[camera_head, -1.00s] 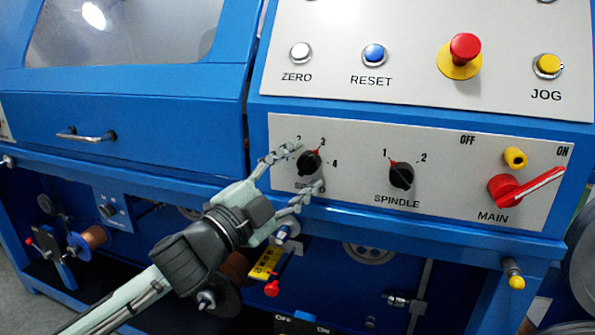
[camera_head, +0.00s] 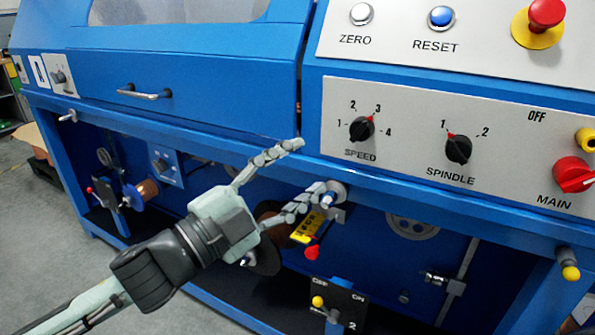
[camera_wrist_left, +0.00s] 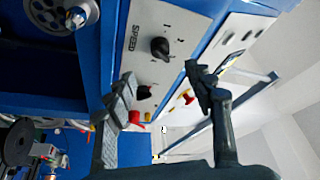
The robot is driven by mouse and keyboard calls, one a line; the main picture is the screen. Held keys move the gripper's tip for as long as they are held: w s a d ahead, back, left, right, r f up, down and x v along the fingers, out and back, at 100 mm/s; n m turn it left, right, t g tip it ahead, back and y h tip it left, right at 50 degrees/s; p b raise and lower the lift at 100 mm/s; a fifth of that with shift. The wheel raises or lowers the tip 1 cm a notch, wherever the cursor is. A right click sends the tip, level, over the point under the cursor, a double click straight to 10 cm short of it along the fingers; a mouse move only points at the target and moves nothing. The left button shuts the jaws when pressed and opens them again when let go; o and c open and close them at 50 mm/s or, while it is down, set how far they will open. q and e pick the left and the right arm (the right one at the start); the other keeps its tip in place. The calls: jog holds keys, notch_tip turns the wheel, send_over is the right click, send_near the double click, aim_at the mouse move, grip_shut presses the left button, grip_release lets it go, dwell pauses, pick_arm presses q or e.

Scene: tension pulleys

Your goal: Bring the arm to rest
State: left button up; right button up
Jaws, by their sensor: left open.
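My left gripper (camera_head: 306,166) is open and empty in the head view, with its two fingers spread apart. It hangs in front of the machine's blue front rail, to the left of and below the SPEED knob (camera_head: 361,129). The black SPEED knob's red mark points at about 3. In the left wrist view the fingers (camera_wrist_left: 165,95) are apart with nothing between them, and the SPEED knob (camera_wrist_left: 160,47) shows beyond them. My right gripper is in neither view.
The SPINDLE knob (camera_head: 458,149) and red MAIN switch (camera_head: 572,174) are on the grey panel. A yellow-tipped lever (camera_head: 569,270) sticks out at the lower right. A copper spool (camera_head: 141,190) and a small OFF/ON switch box (camera_head: 338,304) sit below the rail. Grey floor (camera_head: 40,235) is clear at the left.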

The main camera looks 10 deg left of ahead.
pick_arm(q)
jog(key=w+a+f+n+g+y, duration=0.1)
jog(key=w+a+f+n+y, duration=0.1)
jog(key=a+f+n+y, duration=0.75)
jog(key=w+a+f+n+g+y, duration=0.1)
jog(key=a+f+n+g+y, duration=0.2)
jog(key=f, duration=1.1)
jog(key=s+a+f+n+g, duration=0.3)
jog(key=s+f+g, duration=0.1)
jog(key=s+f, duration=0.7)
jog(key=s+a+f+n+g+y, duration=0.1)
jog(key=s+a+f+n+g, duration=0.2)
jog(key=s+f, duration=0.8)
notch_tip(320, 180, down, 3)
jog(key=shift+r+g+p, duration=0.2)
jog(key=shift+g+p, duration=0.15)
jog(key=shift+g, duration=0.65)
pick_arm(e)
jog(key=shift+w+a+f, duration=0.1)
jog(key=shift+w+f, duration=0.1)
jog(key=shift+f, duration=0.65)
pick_arm(q)
jog(key=shift+w+a, duration=0.1)
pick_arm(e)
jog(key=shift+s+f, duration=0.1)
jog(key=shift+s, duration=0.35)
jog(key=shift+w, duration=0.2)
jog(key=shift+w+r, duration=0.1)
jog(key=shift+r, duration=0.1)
